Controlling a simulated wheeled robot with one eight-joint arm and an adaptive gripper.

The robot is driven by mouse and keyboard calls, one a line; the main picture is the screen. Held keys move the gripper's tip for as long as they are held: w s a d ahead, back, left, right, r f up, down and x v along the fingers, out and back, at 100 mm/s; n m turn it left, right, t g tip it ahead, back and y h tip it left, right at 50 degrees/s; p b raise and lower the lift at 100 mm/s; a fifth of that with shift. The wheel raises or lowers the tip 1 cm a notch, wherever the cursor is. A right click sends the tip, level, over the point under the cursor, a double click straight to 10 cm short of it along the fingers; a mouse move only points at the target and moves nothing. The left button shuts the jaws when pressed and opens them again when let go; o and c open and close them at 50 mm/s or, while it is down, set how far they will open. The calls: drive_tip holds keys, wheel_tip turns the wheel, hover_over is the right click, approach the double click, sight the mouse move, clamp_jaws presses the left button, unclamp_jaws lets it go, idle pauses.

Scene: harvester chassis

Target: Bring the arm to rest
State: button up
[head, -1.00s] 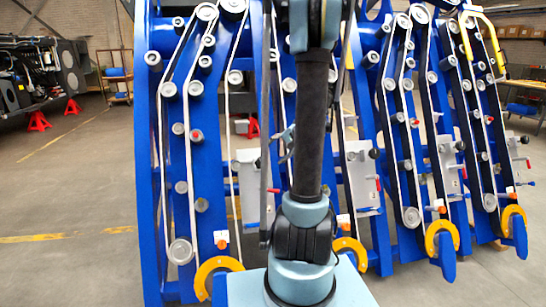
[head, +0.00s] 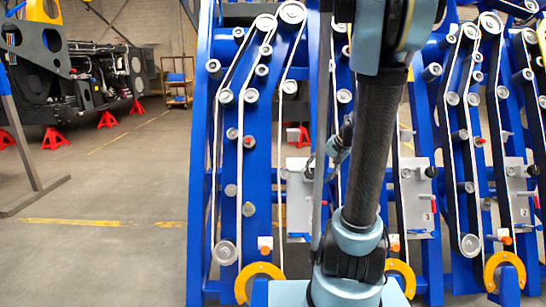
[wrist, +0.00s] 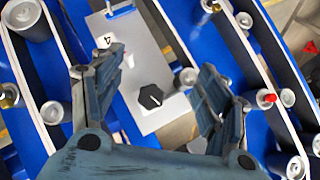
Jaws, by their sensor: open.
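My arm (head: 375,150) stands in front of the blue harvester chassis (head: 205,150) in the head view, its dark tube leaning slightly and its upper part leaving the top of the picture. My gripper (wrist: 160,68) shows in the wrist view with its two dark fingers spread and nothing between them. Beyond the fingers is a grey panel (wrist: 145,60) with a black knob (wrist: 150,97) and a label reading 4. I cannot tell whether the fingers touch the panel. I cannot make out the gripper clearly in the head view.
Belts run over several grey rollers (head: 225,252) on the chassis, with yellow hook-shaped parts (head: 258,275) low down. Another machine (head: 95,75) stands on red stands (head: 54,138) at the left. A cart (head: 177,85) stands at the back. The floor (head: 110,185) at left is open.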

drive_tip(key=s+f+n+g+h, duration=0.1)
drive_tip(key=s+f+n+h, duration=0.1)
drive_tip(key=s, duration=1.1)
drive_tip(key=s+f+n+g+h, duration=0.1)
drive_tip(key=s+f+n+h, duration=0.1)
drive_tip(key=s, duration=1.1)
wheel_tip(320, 180, down, 3)
drive_tip(key=shift+s+r+n+h, duration=0.25)
drive_tip(key=shift+n+h, duration=0.15)
drive_tip(key=shift+n, duration=0.3)
drive_tip(key=shift+a, duration=0.1)
drive_tip(key=shift+w+f, duration=0.25)
drive_tip(key=shift+w, duration=0.2)
